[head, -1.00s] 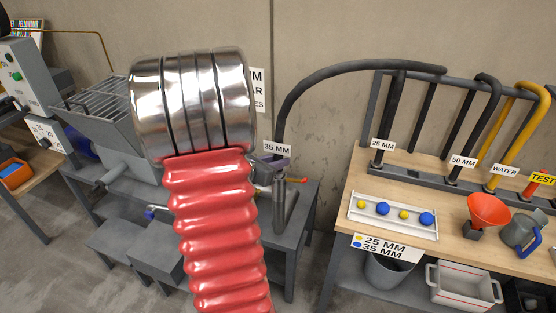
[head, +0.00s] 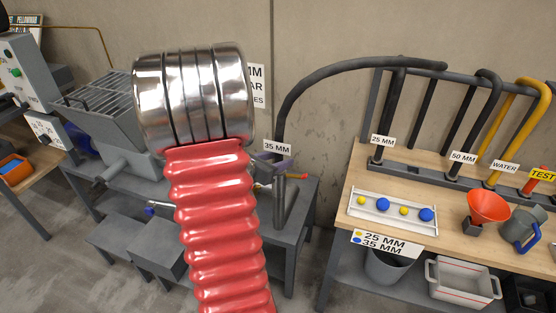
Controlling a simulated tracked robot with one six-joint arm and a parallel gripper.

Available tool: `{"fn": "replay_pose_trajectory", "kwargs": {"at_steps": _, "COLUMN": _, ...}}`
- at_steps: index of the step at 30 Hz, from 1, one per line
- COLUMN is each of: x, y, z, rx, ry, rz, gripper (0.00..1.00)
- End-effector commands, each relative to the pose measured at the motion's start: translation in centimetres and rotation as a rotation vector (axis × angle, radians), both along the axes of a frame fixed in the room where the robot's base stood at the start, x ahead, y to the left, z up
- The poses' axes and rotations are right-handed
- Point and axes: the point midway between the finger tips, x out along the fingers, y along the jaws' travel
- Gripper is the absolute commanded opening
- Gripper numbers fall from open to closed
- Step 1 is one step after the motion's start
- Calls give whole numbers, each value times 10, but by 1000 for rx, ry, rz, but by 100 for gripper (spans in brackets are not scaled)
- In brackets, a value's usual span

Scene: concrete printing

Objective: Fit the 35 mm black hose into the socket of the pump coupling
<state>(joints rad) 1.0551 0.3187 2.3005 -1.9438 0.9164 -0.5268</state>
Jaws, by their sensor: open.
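The 35 mm black hose (head: 330,72) arches from the rack on the right over to the left and comes down above the pump table. Its lower end carries a white 35 MM tag (head: 277,147). Just below the tag, small purple-grey jaw parts of my gripper (head: 272,160) show beside the hose end, open. The rest of the gripper is hidden behind my red and chrome arm. Under the hose end stands the grey pump coupling (head: 285,207), an upright pipe on the table. The tag and jaws cover the meeting point, so I cannot tell whether the hose is in the socket.
The pump hopper (head: 102,97) stands left of my arm. On the right workbench (head: 380,170) are a tray of yellow and blue balls (head: 393,221), an orange funnel (head: 488,206), a grey jug (head: 521,234) and racked hoses (head: 484,110). A gap separates the two tables.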

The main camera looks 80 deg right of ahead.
Motion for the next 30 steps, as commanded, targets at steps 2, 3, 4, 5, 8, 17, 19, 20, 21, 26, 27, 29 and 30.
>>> {"fn": "replay_pose_trajectory", "kwargs": {"at_steps": 2, "x": 0, "y": 0, "z": -1, "rx": 2, "ry": 0, "rz": 0, "gripper": 42}}
{"fn": "replay_pose_trajectory", "kwargs": {"at_steps": 3, "x": 0, "y": 0, "z": -1, "rx": 2, "ry": 0, "rz": 0, "gripper": 42}}
{"fn": "replay_pose_trajectory", "kwargs": {"at_steps": 4, "x": 0, "y": 1, "z": -1, "rx": 2, "ry": 0, "rz": 0, "gripper": 42}}
{"fn": "replay_pose_trajectory", "kwargs": {"at_steps": 5, "x": 0, "y": 1, "z": 0, "rx": 2, "ry": 0, "rz": 0, "gripper": 42}}
{"fn": "replay_pose_trajectory", "kwargs": {"at_steps": 8, "x": 2, "y": 4, "z": 1, "rx": 1, "ry": 0, "rz": 0, "gripper": 42}}
{"fn": "replay_pose_trajectory", "kwargs": {"at_steps": 17, "x": 16, "y": 34, "z": 15, "rx": -1, "ry": -1, "rz": 4, "gripper": 42}}
{"fn": "replay_pose_trajectory", "kwargs": {"at_steps": 19, "x": 20, "y": 43, "z": 20, "rx": -2, "ry": -1, "rz": 4, "gripper": 42}}
{"fn": "replay_pose_trajectory", "kwargs": {"at_steps": 20, "x": 22, "y": 47, "z": 21, "rx": -1, "ry": 0, "rz": 4, "gripper": 42}}
{"fn": "replay_pose_trajectory", "kwargs": {"at_steps": 21, "x": 24, "y": 52, "z": 23, "rx": -1, "ry": -1, "rz": 4, "gripper": 42}}
{"fn": "replay_pose_trajectory", "kwargs": {"at_steps": 26, "x": 32, "y": 71, "z": 32, "rx": -2, "ry": -1, "rz": 4, "gripper": 42}}
{"fn": "replay_pose_trajectory", "kwargs": {"at_steps": 27, "x": 35, "y": 76, "z": 34, "rx": -1, "ry": -1, "rz": 4, "gripper": 42}}
{"fn": "replay_pose_trajectory", "kwargs": {"at_steps": 29, "x": 38, "y": 83, "z": 37, "rx": -1, "ry": -1, "rz": 4, "gripper": 42}}
{"fn": "replay_pose_trajectory", "kwargs": {"at_steps": 30, "x": 40, "y": 87, "z": 40, "rx": -2, "ry": -1, "rz": 4, "gripper": 42}}
